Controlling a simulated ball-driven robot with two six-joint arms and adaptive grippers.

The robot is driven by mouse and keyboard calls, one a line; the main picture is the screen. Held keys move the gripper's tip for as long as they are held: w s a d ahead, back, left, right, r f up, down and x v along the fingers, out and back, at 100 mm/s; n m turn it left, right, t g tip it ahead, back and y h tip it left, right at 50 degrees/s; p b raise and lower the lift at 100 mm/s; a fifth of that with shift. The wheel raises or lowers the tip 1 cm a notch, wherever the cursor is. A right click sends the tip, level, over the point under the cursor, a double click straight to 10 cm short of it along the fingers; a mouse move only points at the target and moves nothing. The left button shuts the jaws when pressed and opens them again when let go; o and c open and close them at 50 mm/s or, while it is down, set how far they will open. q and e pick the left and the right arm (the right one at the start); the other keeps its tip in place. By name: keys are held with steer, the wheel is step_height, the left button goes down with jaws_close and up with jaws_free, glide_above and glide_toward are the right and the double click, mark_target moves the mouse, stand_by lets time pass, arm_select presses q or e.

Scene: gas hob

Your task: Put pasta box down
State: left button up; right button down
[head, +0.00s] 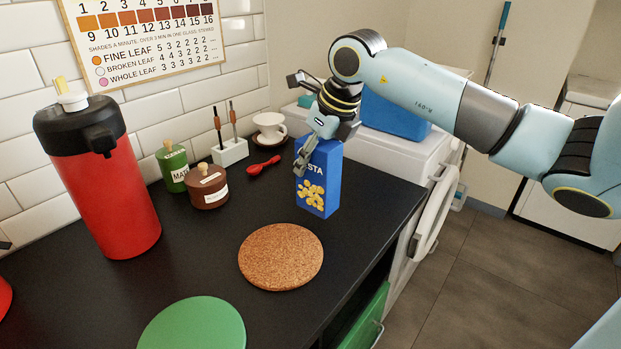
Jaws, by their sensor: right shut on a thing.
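The blue pasta box (319,182), with yellow pasta pictured on its front, is upright over the black counter (200,268), near its right edge. My right gripper (304,160) comes down on the box from above and is shut on its upper part. A finger lies across the front and hides some of the lettering. I cannot tell whether the bottom of the box touches the counter. My left gripper is not in view.
A round cork mat (281,257) lies in front of the box, with a green disc (193,326) nearer. A red spoon (263,165), brown pot (207,188), green tin (173,168) and cup (269,126) are left of the box. A tall red flask (105,195) stands further left.

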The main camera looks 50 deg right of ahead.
mark_target(311, 178)
steer(key=shift+w+a+f, duration=0.1)
steer(key=shift+w+f, duration=0.05)
steer(key=shift+f, duration=1.9)
steer(key=shift+f, duration=0.2)
steer(key=c, duration=0.6)
jaws_free()
